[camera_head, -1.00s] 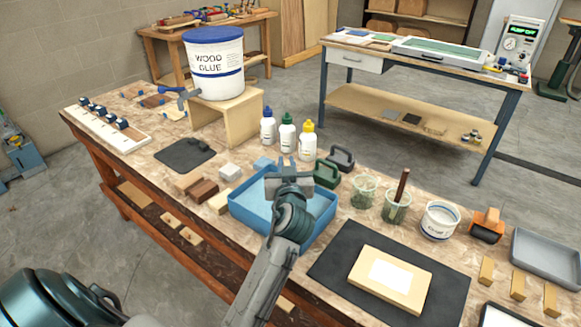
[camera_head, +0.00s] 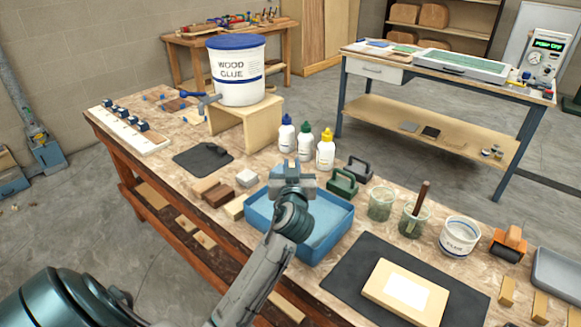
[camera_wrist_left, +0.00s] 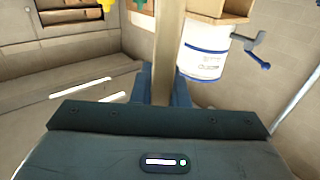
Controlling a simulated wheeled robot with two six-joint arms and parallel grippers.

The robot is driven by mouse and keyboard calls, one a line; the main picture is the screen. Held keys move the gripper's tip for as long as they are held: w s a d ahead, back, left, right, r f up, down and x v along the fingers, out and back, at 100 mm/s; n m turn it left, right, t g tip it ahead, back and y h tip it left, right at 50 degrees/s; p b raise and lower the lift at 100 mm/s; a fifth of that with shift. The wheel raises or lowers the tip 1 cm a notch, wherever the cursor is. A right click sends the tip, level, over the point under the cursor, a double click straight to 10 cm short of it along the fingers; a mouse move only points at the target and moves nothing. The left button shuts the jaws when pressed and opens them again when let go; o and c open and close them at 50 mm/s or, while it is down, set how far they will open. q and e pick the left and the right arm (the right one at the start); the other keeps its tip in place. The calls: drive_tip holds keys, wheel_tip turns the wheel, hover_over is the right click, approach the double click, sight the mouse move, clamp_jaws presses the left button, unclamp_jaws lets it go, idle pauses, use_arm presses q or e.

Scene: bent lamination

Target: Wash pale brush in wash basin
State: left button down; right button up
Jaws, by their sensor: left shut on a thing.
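The blue wash basin (camera_head: 340,228) stands on the near bench, with light blue water in it. My left gripper (camera_head: 293,170) is over the basin's back part, and my wrist hides some of its left side. My right gripper is out of view.
Green and dark handled blocks (camera_head: 343,182) stand close behind the basin, with several glue bottles (camera_head: 325,150). Two glass jars (camera_head: 380,204) are to the right, one holding a dark brush (camera_head: 421,197). A black mat (camera_head: 345,278) lies in front. Small blocks (camera_head: 218,195) sit left.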

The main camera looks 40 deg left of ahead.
use_arm(q)
drive_tip(key=d, duration=0.3)
drive_tip(key=d+b, duration=0.1)
drive_tip(key=d, duration=0.1)
drive_tip(key=shift+s+d, duration=0.25)
drive_tip(key=a+r+p, duration=0.3)
drive_tip(key=r+p, duration=0.2)
drive_tip(key=r, duration=0.1)
drive_tip(key=shift+w+r, duration=0.15)
drive_tip(key=shift+r, duration=0.15)
idle(0.4)
idle(1.0)
wheel_tip(320, 180, up, 5)
drive_tip(key=p, duration=0.3)
drive_tip(key=shift+p, duration=0.35)
